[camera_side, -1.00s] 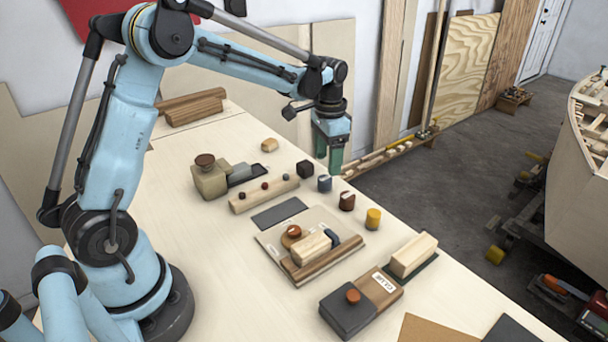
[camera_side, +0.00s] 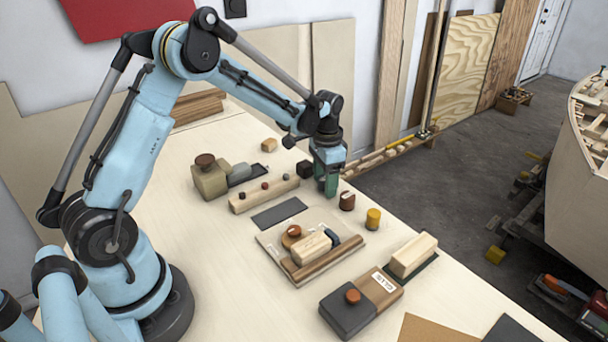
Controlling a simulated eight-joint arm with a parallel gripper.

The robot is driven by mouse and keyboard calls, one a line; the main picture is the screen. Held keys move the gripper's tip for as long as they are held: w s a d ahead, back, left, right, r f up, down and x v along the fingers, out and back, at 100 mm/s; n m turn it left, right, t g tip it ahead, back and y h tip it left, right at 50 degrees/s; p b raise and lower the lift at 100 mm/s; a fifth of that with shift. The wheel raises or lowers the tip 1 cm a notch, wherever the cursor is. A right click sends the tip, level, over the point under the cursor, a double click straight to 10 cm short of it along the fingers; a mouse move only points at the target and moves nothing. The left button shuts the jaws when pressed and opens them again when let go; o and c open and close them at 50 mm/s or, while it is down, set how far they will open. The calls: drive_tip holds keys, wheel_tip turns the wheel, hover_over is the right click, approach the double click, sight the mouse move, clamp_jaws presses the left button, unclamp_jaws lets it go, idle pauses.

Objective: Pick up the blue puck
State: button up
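My gripper (camera_side: 329,187) points down at table height, at the spot where the blue-grey puck stood in the earlier view. The puck is hidden behind the green fingers, so I cannot tell whether they are around it or touching it. The finger gap does not show clearly either. A black block (camera_side: 305,169) stands just left of the gripper. A dark brown puck (camera_side: 347,200) stands close to its right, and a yellow puck (camera_side: 373,218) stands farther right.
A board (camera_side: 268,240) carrying a wooden block and a round knob lies in front of the gripper. A long wooden strip with dark knobs (camera_side: 243,202) lies to the left. A dark box (camera_side: 347,315) and a pale block (camera_side: 412,254) stand nearer the camera. The table edge is close on the right.

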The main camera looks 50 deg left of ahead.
drive_tip(key=c, duration=0.9)
drive_tip(key=shift+r, duration=0.1)
drive_tip(key=shift+r, duration=0.45)
drive_tip(key=r, duration=0.2)
drive_tip(key=d+r, duration=0.1)
drive_tip(key=shift+s+d+r, duration=0.1)
drive_tip(key=shift+s+r, duration=0.1)
drive_tip(key=shift+r, duration=0.2)
drive_tip(key=s+d+r, duration=0.3)
drive_tip(key=d+r, duration=0.3)
drive_tip(key=d, duration=0.3)
drive_tip(key=shift+s+d, duration=0.3)
drive_tip(key=shift+d, duration=0.1)
drive_tip(key=shift+r, duration=0.1)
